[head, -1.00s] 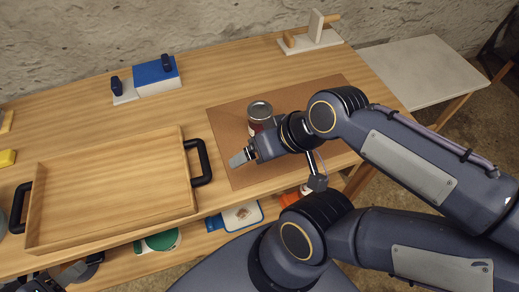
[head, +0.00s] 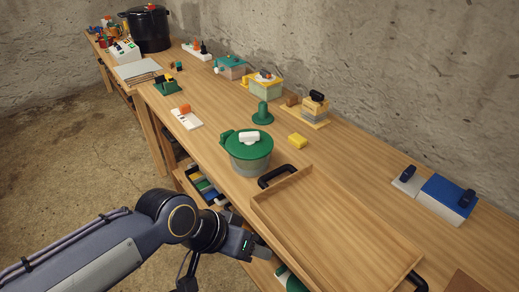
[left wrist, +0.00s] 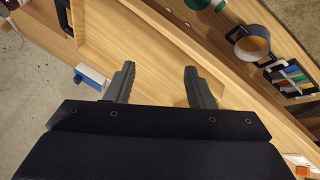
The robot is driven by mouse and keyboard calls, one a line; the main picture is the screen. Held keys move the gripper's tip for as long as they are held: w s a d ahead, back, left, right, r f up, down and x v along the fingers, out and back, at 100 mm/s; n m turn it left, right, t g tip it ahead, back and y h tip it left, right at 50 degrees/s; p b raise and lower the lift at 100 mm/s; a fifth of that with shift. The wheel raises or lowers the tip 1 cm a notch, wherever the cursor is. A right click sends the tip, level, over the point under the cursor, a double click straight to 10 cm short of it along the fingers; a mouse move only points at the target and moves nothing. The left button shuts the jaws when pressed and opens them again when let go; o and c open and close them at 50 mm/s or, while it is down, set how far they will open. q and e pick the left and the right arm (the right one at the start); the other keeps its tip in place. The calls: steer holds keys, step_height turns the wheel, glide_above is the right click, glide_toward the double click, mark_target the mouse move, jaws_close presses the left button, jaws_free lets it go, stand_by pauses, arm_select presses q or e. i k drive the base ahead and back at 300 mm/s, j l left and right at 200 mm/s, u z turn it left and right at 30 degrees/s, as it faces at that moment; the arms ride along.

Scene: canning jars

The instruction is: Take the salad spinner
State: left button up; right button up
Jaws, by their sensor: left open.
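The salad spinner (head: 249,160), a see-through bowl with a green lid, a white knob on top and a green side handle, stands upright on the bench in the head view, left of the wooden tray. My left gripper (head: 258,251) is in front of the bench edge, nearer to me than the spinner and apart from it. In the left wrist view its two fingers (left wrist: 160,75) are spread with nothing between them. My right gripper is out of view.
The wooden tray (head: 262,208) with black handles lies close to the right of the spinner. A yellow block (head: 298,141) and a green stand (head: 262,115) are behind it. A white board with an orange part (head: 187,118) lies to its left. A drawer (head: 187,182) stands open below.

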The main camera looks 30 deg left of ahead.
mark_target(253, 161)
steer(key=k, duration=0.15)
steer(key=k+u, duration=0.25)
steer(key=u, duration=0.25)
steer(key=k+j+u, duration=0.15)
steer(key=u, duration=0.3)
steer(key=i+j+u, duration=0.3)
steer(key=i+u, duration=0.15)
steer(key=i+j+u, duration=0.1)
steer(key=i+u, duration=0.4)
steer(key=i, duration=0.75)
